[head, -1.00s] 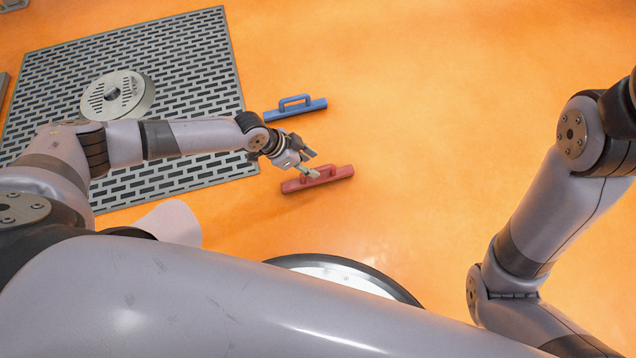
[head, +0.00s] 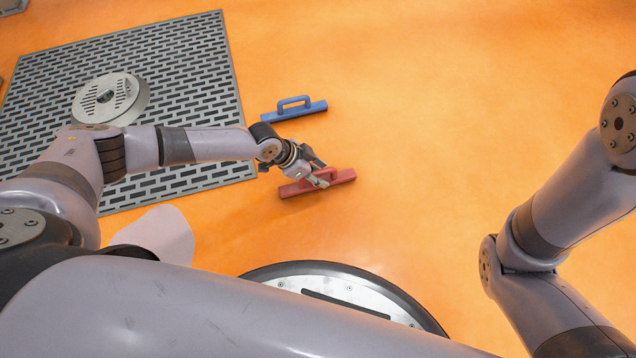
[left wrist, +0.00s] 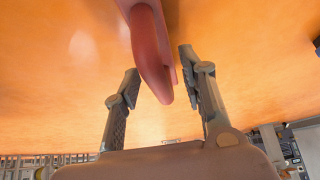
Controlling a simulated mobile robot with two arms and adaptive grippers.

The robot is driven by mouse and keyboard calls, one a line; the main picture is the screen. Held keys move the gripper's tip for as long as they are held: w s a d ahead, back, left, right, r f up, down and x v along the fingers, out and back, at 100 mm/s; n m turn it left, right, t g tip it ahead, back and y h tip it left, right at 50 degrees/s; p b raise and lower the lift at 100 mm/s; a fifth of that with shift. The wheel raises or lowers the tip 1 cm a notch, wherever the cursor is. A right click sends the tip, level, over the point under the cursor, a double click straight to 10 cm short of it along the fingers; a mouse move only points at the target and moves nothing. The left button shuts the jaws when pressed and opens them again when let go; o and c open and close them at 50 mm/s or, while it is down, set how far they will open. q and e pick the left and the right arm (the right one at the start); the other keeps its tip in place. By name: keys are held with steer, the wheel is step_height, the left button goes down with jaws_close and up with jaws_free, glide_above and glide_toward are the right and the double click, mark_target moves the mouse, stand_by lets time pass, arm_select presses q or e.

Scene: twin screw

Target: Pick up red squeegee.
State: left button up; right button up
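The red squeegee (head: 342,177) lies on the orange surface near the middle of the head view. My left gripper (head: 324,175) is at its handle. In the left wrist view, the squeegee's red handle (left wrist: 151,52) comes down from the top between the two fingers of my left gripper (left wrist: 160,90). The fingers are apart, with a visible gap on each side of the handle. In the head view the gripper hides part of the squeegee. My right gripper is out of view; only part of my right arm shows at the right edge.
A blue squeegee (head: 296,111) lies just behind the red one. A grey metal grating (head: 190,45) with a round metal piece (head: 108,98) on it is at the left. The orange surface to the right is clear.

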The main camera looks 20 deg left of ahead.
arm_select(q)
jaws_close()
stand_by(0.6)
